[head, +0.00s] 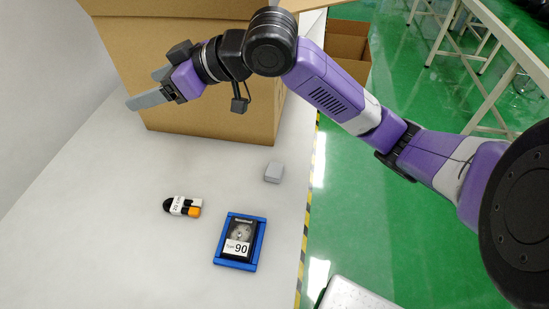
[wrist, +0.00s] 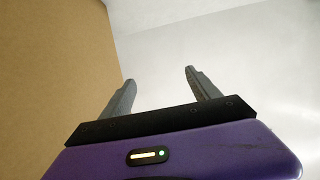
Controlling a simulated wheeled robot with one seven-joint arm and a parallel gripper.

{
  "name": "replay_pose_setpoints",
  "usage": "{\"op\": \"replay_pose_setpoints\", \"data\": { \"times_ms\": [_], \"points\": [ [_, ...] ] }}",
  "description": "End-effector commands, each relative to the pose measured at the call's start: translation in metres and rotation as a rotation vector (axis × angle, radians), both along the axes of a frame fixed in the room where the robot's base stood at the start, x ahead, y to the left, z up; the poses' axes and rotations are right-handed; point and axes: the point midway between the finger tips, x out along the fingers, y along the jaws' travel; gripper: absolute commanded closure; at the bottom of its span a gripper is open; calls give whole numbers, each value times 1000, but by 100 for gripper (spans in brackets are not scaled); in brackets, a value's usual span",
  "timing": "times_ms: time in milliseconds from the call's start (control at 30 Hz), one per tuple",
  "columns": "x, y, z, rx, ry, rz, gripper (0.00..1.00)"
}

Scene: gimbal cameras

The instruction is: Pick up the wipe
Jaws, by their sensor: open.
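I cannot tell for certain which thing is the wipe. A small grey block (head: 274,172) lies on the white table near its right edge. A flat dark packet marked 90 (head: 238,240) lies in a blue frame. A small white, black and orange item (head: 183,207) lies to the left of the packet. My gripper (head: 146,88) is raised at the upper left, in front of the cardboard box and well away from these things. Its two fingers are apart and empty, also in the wrist view (wrist: 160,77).
A large cardboard box (head: 205,115) stands at the table's back, close to my gripper; its side fills the left of the wrist view (wrist: 50,80). The white table (head: 120,260) is clear at the left front. Green floor (head: 400,240) lies beyond its striped right edge.

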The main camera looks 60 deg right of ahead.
Motion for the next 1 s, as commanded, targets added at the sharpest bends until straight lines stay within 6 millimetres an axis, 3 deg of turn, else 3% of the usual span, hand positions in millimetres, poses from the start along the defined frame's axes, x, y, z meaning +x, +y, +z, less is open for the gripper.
{"op": "replay_pose_setpoints", "data": {
  "times_ms": [67,200,300,400,600,1000],
  "points": [
    [-22,-26,-42,-102,200,-8,29],
    [-94,-73,-116,-248,619,-35,29],
    [-143,-93,-143,-306,852,-46,29],
    [-176,-102,-154,-338,998,-51,29],
    [-199,-109,-162,-359,1100,-65,29],
    [-197,-108,-206,-359,1101,-65,29]
  ]
}}
